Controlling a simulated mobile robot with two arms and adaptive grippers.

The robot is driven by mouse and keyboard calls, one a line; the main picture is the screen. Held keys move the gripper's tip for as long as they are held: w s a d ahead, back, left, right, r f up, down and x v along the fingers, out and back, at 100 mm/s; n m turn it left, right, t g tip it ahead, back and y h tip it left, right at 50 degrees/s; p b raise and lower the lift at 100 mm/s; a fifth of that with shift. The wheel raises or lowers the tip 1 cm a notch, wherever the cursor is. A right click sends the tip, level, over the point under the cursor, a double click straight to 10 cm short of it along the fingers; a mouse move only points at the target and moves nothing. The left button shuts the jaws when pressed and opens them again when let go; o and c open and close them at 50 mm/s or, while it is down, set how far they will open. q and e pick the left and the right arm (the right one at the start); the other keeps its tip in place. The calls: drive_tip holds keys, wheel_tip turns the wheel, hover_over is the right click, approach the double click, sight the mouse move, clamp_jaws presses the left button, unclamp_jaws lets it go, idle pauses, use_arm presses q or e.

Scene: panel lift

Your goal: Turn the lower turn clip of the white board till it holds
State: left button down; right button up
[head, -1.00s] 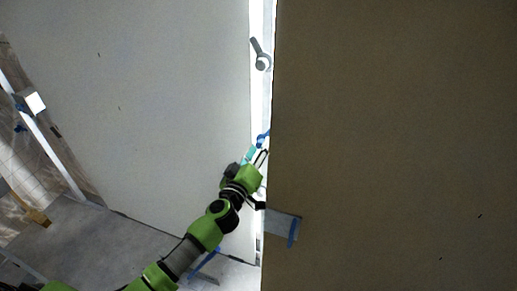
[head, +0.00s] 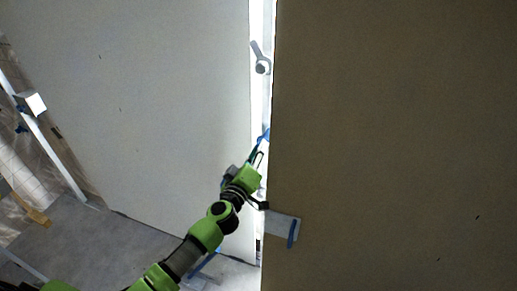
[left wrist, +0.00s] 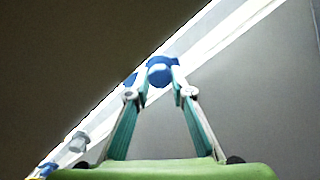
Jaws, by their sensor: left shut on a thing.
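The white board (head: 150,110) stands upright on the left. In the bright gap at its right edge is the blue lower turn clip (head: 264,135), partly hidden by my gripper. My left gripper (head: 259,151) reaches up to it from below. In the left wrist view, the fingertips (left wrist: 160,84) are shut on the blue knob end of the lower clip (left wrist: 160,69). The clip's exact angle is hard to tell. The grey upper turn clip (head: 262,66) sits higher on the strip, its arm tilted up and left. My right gripper is not in view.
A large brown panel (head: 400,130) fills the right side, close beside my left gripper. A grey bracket with a blue edge (head: 281,224) sits at its lower left edge, near my wrist. Grey floor (head: 70,240) shows at lower left.

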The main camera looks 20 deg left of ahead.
use_arm(q)
drive_tip(key=n+p, duration=0.3)
drive_tip(key=n, duration=1.9)
drive_tip(key=shift+f, duration=0.2)
idle(0.4)
drive_tip(key=c, duration=1.8)
unclamp_jaws()
drive_tip(key=shift+s, duration=0.1)
